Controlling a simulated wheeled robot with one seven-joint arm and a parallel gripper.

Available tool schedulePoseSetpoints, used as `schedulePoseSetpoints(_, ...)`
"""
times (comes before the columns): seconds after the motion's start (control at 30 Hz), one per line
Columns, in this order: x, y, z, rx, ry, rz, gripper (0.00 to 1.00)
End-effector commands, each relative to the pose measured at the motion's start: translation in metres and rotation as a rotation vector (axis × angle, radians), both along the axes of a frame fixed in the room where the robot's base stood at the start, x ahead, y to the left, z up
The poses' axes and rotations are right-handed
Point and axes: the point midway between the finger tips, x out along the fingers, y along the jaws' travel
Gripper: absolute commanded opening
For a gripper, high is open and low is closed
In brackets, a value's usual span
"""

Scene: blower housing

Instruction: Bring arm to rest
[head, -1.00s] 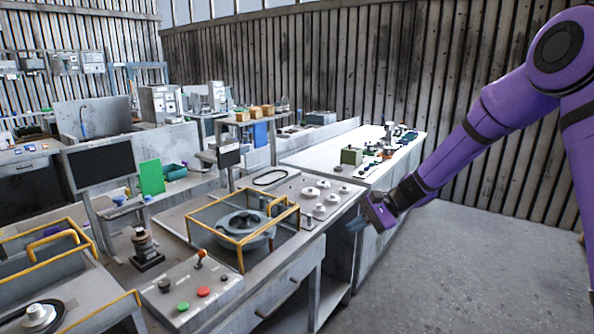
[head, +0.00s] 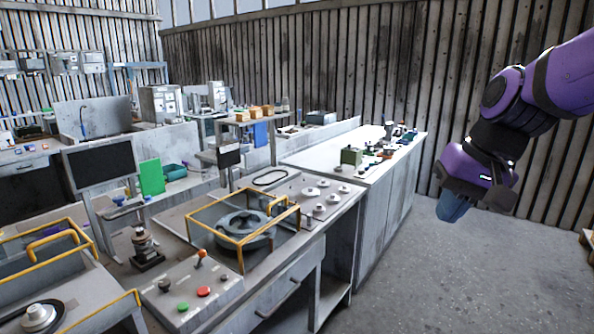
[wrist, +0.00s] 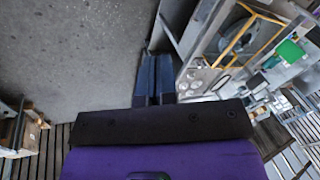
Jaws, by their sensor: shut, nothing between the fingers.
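My gripper (head: 452,207) is at the right of the head view, with blue fingers pointing down over bare floor. It is clear of the benches, to the right of the white-topped counter. In the wrist view the blue fingers (wrist: 154,75) lie together with nothing between them. My purple arm is folded in from the upper right of the head view.
The workbench (head: 290,262) holds a round blower housing (head: 243,228) inside a yellow frame (head: 240,243). The white counter (head: 325,160) carries several small parts. A wooden wall (head: 330,80) stands behind. The grey floor (head: 450,285) at the right is free.

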Motion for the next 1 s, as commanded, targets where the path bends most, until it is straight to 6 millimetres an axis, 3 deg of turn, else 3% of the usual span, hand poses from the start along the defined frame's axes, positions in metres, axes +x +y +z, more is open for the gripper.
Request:
schedulePoseSetpoints(0.3,-0.079,-0.037,0.022,-0.187,-0.174,0.056,0.0)
schedulePoseSetpoints(0.5,-0.113,-0.056,0.025,-0.273,-0.254,0.077,0.0)
schedulePoseSetpoints(0.7,-0.127,-0.064,0.024,-0.307,-0.285,0.084,0.0)
schedulePoseSetpoints(1.0,-0.127,-0.064,0.024,-0.309,-0.286,0.085,0.0)
